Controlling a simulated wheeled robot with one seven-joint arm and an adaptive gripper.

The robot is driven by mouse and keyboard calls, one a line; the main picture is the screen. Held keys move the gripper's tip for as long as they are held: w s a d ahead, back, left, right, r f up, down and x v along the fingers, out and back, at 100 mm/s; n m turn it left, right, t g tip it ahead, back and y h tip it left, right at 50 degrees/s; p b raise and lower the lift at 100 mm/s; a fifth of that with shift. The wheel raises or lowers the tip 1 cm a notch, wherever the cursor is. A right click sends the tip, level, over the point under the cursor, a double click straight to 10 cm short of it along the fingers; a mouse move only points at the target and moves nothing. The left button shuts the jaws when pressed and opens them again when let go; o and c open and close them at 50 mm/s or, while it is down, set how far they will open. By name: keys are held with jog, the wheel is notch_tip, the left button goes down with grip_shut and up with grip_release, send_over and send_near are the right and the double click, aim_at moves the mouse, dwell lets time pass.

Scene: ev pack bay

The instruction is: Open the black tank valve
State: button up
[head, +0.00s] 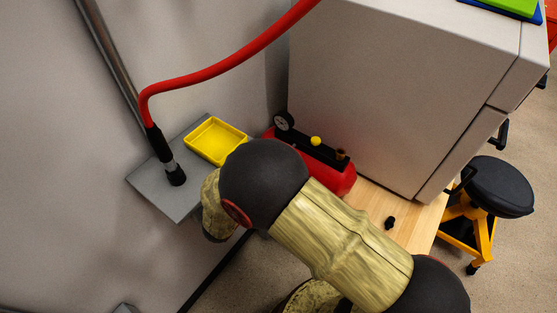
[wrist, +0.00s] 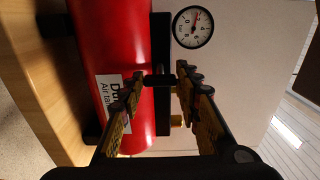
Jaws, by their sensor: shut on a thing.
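A red air tank (head: 343,180) lies on the wooden bench, partly hidden behind my arm in the head view. In the wrist view the tank (wrist: 110,40) fills the left half, with a white label on it. A black valve (wrist: 160,82) sticks out beside the tank, between my fingertips. My gripper (wrist: 160,76) is shut on this black valve, one finger on each side. The valve's turn angle cannot be told. My gripper is hidden by my arm in the head view.
A round gauge (wrist: 192,27) sits just beyond my fingertips. A yellow knob (head: 316,141) stands on the tank's black top. A tall grey cabinet (head: 400,80) stands close behind the tank. A yellow tray (head: 216,140) and a red hose (head: 215,76) are at left.

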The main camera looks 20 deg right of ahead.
jog(key=o, duration=1.2)
jog(key=shift+c, duration=0.2)
jog(key=shift+a, duration=0.15)
jog(key=v, duration=1.2)
